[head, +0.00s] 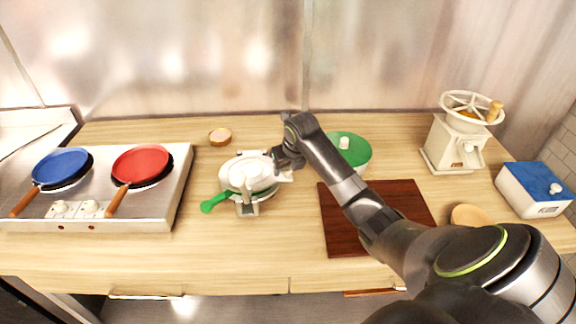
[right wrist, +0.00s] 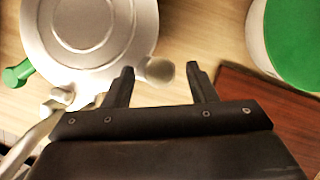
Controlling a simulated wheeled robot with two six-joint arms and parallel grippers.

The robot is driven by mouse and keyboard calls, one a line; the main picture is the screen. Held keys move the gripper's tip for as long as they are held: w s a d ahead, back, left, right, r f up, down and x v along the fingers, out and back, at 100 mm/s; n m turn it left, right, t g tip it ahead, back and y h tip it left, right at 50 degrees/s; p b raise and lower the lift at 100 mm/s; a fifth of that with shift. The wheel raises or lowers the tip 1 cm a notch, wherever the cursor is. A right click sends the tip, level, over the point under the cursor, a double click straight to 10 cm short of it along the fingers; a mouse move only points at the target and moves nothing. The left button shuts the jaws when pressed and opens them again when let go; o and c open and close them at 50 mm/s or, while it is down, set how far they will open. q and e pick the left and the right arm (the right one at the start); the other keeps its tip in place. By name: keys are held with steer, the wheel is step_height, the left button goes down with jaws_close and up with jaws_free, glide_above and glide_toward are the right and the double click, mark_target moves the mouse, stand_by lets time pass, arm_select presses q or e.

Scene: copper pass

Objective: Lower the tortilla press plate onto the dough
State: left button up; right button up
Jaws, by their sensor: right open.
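The tortilla press (head: 238,179) stands on the counter left of the middle, with a pale round plate and a green handle (head: 211,203) at its front left. The plate (right wrist: 62,42) fills the upper left of the right wrist view, seen from above and looking roughly flat. A pale knob (right wrist: 160,70) sticks out from its edge. My right gripper (head: 282,163) is at the press's right side, open. In the wrist view its fingertips (right wrist: 161,72) are spread on either side of the knob, not closed on it. No dough shows. My left gripper is out of view.
A green-lidded pot (head: 352,146) stands behind my right arm, and a dark red board (head: 338,235) lies under it. A stove (head: 160,212) with blue and red pans is at left. A grinder (head: 445,148) and a blue-lidded box (head: 530,187) stand at right. Counter in front of the press is clear.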

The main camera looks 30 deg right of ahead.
steer(key=shift+c, duration=0.3)
jaws_close()
steer(key=shift+w+d+r+p, duration=0.15)
steer(key=shift+w+r+p, duration=0.2)
steer(key=shift+r, duration=0.3)
steer(key=shift+w+d+r+p, duration=0.2)
steer(key=shift+r+p, duration=0.25)
steer(key=shift+r, duration=0.2)
steer(key=shift+c, duration=1.8)
jaws_free()
steer(key=o, duration=0.4)
steer(key=shift+f, duration=0.25)
